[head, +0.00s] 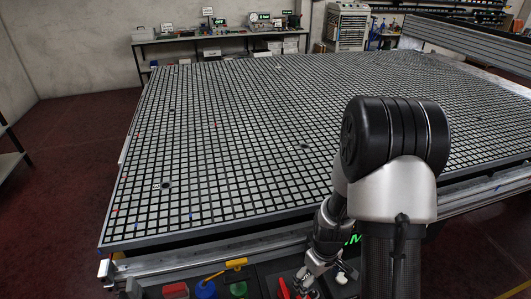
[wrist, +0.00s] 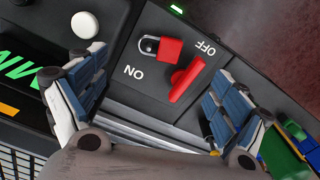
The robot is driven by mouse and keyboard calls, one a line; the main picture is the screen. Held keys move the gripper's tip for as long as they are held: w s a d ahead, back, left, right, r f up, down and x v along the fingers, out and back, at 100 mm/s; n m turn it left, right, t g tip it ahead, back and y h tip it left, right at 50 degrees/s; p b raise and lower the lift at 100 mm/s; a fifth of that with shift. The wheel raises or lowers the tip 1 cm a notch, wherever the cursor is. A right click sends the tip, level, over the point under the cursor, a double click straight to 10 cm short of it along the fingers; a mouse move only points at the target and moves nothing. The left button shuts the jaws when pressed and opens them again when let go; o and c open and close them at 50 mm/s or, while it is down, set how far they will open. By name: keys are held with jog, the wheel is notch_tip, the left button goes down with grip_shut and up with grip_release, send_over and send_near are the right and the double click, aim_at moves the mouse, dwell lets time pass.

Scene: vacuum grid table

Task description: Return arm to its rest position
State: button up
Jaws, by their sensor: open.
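My gripper (head: 318,272) hangs low at the front edge of the grid table (head: 230,150), over the control panel, with my arm bent above it. In the wrist view my gripper (wrist: 156,76) has its two blue-padded fingers spread wide with nothing between them. Beyond the fingertips is a panel with a red rotary switch handle (wrist: 187,79), set between the words ON and OFF. A red padlock (wrist: 165,48) sits beside the handle. The gap between the fingers and the handle is hard to judge.
A white round knob (wrist: 84,25) and a green lit display (wrist: 20,67) are left of the switch. Red, blue and green parts (head: 205,289) line the front left. The table top is mostly clear. A workbench (head: 220,38) and drawer cabinet (head: 347,24) stand behind.

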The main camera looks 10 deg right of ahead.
jog(key=s+a+r+m+t, duration=0.1)
jog(key=a+r, duration=0.2)
jog(key=r, duration=0.7)
jog(key=a+r+m+t, duration=0.1)
jog(key=a+r, duration=0.1)
jog(key=r, duration=0.8)
jog(key=s+a+r+m+t, duration=0.1)
jog(key=s+a+r, duration=0.4)
jog(key=s+r, duration=0.6)
jog(key=shift+s+r+m+t, duration=0.2)
jog(key=shift+s+m+t, duration=0.2)
jog(key=shift+s+t, duration=0.4)
jog(key=shift+w, duration=0.1)
